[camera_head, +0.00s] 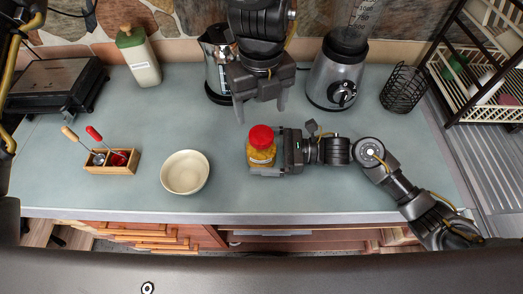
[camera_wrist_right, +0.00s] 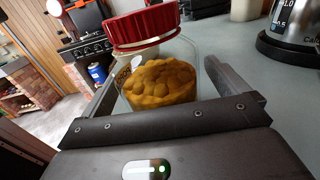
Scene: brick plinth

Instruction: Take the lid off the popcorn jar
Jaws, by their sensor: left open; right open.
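The popcorn jar (camera_head: 261,156) is clear with yellow-orange contents and stands upright on the counter. Its red lid (camera_head: 261,136) is on top. In the right wrist view the jar (camera_wrist_right: 160,85) and red lid (camera_wrist_right: 142,27) fill the middle. My right gripper (camera_head: 264,154) is open, with its fingers on either side of the jar. In the wrist view its fingers (camera_wrist_right: 172,92) flank the glass; I cannot tell whether they touch it. My left gripper (camera_head: 261,106) is open and empty, pointing down above and behind the jar, apart from the lid.
A cream bowl (camera_head: 185,173) and a wooden box (camera_head: 112,161) with utensils stand to the left. A kettle (camera_head: 216,70) and a blender (camera_head: 336,75) stand behind, with a black wire basket (camera_head: 403,90) at right. The counter (camera_head: 335,195) is clear near its front edge.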

